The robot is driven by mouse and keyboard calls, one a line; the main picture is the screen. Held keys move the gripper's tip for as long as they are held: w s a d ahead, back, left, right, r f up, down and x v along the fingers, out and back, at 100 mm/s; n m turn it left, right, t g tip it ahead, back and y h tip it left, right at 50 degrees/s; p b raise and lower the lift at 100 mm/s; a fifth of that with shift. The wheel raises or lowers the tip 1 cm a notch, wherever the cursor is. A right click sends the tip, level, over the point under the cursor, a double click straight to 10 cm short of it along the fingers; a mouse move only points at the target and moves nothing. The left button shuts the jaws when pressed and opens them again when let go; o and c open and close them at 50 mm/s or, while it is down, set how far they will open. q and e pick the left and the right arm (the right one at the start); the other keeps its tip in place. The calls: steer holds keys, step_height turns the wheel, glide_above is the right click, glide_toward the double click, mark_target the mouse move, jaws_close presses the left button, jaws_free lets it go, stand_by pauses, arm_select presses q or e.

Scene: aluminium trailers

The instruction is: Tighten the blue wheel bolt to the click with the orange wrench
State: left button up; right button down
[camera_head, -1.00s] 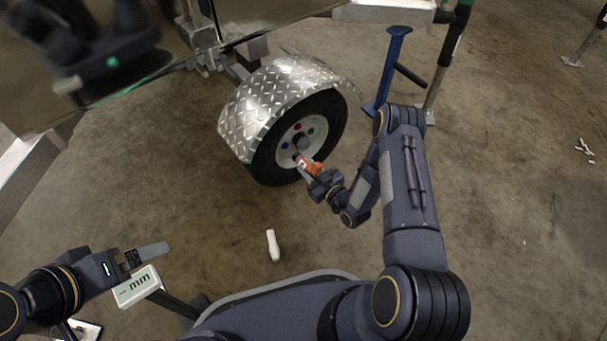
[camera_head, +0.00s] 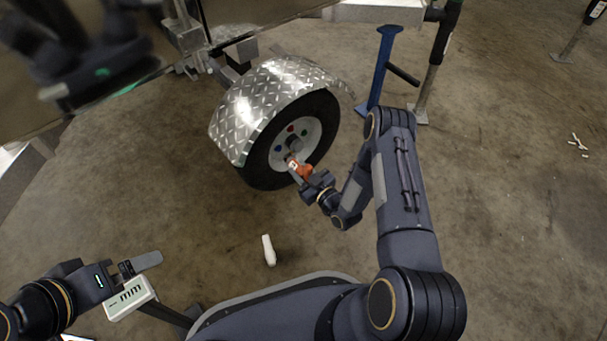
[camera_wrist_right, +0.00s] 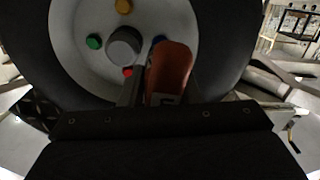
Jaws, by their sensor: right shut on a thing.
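My right gripper (camera_head: 309,181) is shut on the orange wrench (camera_head: 301,168), in front of the trailer wheel (camera_head: 311,155). In the right wrist view the wrench (camera_wrist_right: 172,70) points at the wheel face, beside the grey hub (camera_wrist_right: 122,46). The blue bolt (camera_wrist_right: 158,40) is mostly hidden behind the wrench there; the head view shows a blue bolt (camera_head: 277,148) left of the hub. I cannot tell whether the wrench touches the bolt. My left gripper (camera_head: 146,262) is at the lower left, away from the wheel; its jaw state is unclear.
A silver tread-plate fender (camera_head: 262,98) covers the wheel top. A blue stand (camera_head: 383,70) is behind my right arm. A white bottle-like object (camera_head: 269,250) is on the floor. A white box (camera_head: 130,297) is by my left gripper. Right floor is mostly clear.

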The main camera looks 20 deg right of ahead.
mark_target(291, 162)
steer(key=shift+x, duration=2.35)
steer(key=m, duration=0.6)
steer(key=shift+d, duration=0.1)
steer(key=m, duration=0.5)
steer(key=shift+m, duration=0.4)
steer(key=m, duration=1)
